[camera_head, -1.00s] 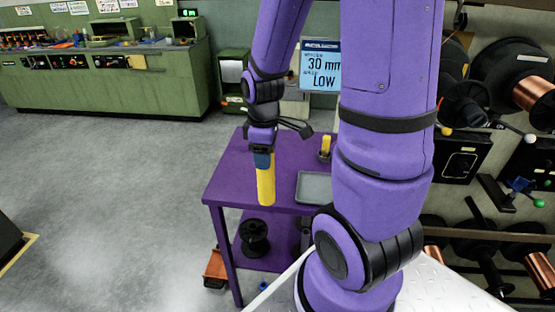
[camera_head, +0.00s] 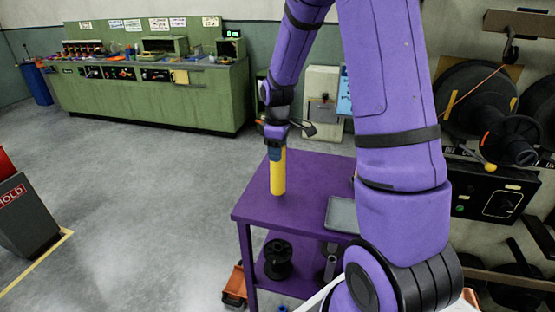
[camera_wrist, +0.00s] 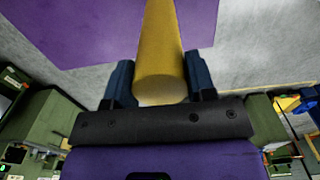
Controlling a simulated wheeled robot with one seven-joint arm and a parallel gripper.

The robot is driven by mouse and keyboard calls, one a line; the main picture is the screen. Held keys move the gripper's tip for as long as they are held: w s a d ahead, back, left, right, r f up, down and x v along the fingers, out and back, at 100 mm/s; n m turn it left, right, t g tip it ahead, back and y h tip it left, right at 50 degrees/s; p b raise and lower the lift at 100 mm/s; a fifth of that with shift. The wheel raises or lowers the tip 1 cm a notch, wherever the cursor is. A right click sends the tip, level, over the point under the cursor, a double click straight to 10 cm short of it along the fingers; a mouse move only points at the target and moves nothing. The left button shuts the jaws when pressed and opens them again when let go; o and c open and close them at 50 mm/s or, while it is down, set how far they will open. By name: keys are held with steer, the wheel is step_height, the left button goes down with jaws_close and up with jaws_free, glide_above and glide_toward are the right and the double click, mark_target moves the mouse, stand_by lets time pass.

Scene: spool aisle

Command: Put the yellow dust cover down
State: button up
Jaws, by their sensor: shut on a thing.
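The yellow dust cover (camera_head: 278,174) is a long upright cylinder over the left part of a purple table (camera_head: 312,176). My gripper (camera_head: 276,148) is shut on its upper end from above. In the wrist view the yellow dust cover (camera_wrist: 162,50) extends away between the two blue fingers of my gripper (camera_wrist: 160,90), over the purple tabletop (camera_wrist: 90,30). I cannot tell whether its lower end touches the table.
A grey tray (camera_head: 342,213) lies on the table's right side, partly behind my arm. A black spool (camera_head: 278,259) is on the lower shelf. A green workbench (camera_head: 150,92) stands at the back left. Wire spools (camera_head: 470,100) line the right wall. Open floor lies left.

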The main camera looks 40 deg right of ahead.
steer(key=f, duration=0.3)
steer(key=shift+w+f, duration=0.2)
steer(key=shift+f, duration=0.1)
steer(key=o, duration=1)
steer(key=shift+r, duration=0.1)
step_height(320, 180, up, 12)
steer(key=shift+f, duration=0.1)
steer(key=s+a+r+m+t, duration=0.25)
steer(key=s+a+r, duration=0.25)
steer(key=s+r, duration=0.3)
steer(key=s+a+r+m+t, duration=0.1)
steer(key=s+a+r+m, duration=0.2)
steer(key=s+a+r, duration=0.55)
steer(key=s+f+m+t, duration=0.1)
steer(key=s+m, duration=0.1)
steer(key=s, duration=0.8)
steer(key=shift+d+t, duration=0.25)
steer(key=shift+t, duration=0.1)
